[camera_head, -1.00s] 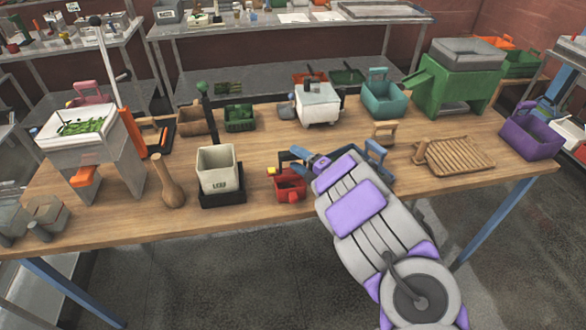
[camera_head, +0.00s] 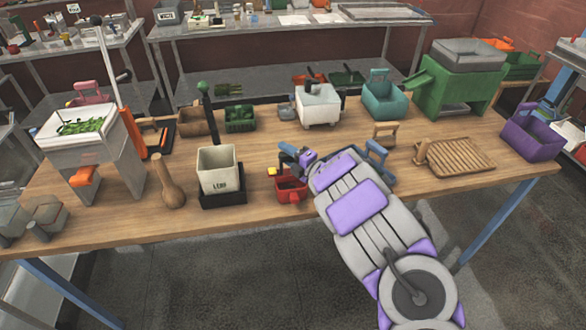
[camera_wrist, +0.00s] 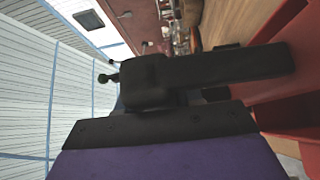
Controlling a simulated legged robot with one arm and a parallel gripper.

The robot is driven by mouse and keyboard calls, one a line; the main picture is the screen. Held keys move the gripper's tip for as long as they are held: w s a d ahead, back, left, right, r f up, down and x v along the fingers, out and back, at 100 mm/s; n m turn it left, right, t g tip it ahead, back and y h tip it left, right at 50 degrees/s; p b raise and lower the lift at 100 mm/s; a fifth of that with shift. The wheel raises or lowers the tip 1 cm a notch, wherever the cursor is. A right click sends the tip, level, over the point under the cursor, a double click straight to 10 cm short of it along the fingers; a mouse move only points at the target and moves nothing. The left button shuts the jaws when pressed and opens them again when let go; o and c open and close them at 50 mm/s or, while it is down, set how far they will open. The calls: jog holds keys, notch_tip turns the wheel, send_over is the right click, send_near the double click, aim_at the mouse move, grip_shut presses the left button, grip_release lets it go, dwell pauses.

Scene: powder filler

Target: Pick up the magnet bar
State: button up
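I cannot make out a magnet bar for certain in either view. A small red bin (camera_head: 292,190) stands at the front edge of the table, with a small yellow piece (camera_head: 271,171) at its upper left corner. My gripper (camera_head: 283,168) is at the back of this bin, partly hidden by my wrist. In the wrist view, my dark gripper (camera_wrist: 245,68) lies across the middle, close to red walls (camera_wrist: 285,85) at the right. Its fingertips are not clear, so I cannot tell whether it is open or holds anything.
A cream bin (camera_head: 216,172) in a black base stands left of the red bin. A white box (camera_head: 320,104) stands behind. Bare table lies between them.

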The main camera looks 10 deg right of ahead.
jog(key=shift+f, duration=0.15)
grip_shut()
jog(key=shift+a, duration=0.1)
